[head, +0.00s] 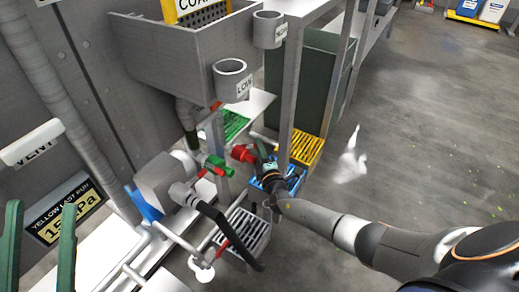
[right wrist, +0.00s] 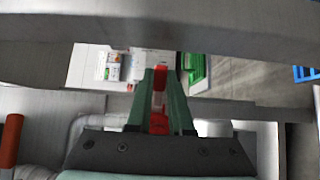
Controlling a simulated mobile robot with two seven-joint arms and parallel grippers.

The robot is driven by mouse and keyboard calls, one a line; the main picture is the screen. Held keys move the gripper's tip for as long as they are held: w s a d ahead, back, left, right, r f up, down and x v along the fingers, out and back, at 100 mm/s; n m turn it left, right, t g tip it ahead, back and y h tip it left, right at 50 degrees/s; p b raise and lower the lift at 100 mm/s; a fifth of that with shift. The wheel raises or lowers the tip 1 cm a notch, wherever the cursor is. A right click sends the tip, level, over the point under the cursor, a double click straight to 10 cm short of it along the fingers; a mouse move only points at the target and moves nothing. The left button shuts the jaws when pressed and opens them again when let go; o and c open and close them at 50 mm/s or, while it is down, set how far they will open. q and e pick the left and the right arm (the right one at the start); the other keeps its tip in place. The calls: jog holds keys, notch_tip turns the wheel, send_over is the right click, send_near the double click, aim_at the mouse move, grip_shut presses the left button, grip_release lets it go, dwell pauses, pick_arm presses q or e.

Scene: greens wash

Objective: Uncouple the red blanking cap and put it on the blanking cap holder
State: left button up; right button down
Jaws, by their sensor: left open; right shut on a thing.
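The red blanking cap (head: 241,153) is at the tip of my right gripper (head: 254,154) in the head view, in front of the grey stand. The right wrist view shows a red thing (right wrist: 159,98) between the two green fingers of my right gripper (right wrist: 160,85), which is shut on it. A green fitting with red parts (head: 217,164) is just left of the cap, with a small gap showing between them. My left gripper (head: 40,235) is open and empty at the lower left of the head view. I cannot make out the blanking cap holder for certain.
Blue (head: 270,182), yellow (head: 308,147), green (head: 232,123) and grey (head: 243,236) slatted crates stand around the right gripper. A metal post (head: 287,100) rises close to it. A black hose (head: 222,222) hangs left. Open floor lies to the right.

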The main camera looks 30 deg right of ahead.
jog(key=n+y, duration=0.1)
jog(key=y, duration=0.1)
jog(key=w+n+y, duration=0.1)
jog(key=shift+d+n+y, duration=0.3)
jog(key=shift+y, duration=0.1)
jog(key=shift+w+n+y, duration=0.25)
jog(key=shift+n+y, duration=0.45)
jog(key=shift+y, duration=0.4)
jog(key=shift+w+y, duration=0.1)
jog(key=shift+y, duration=0.2)
jog(key=c, duration=0.8)
grip_release()
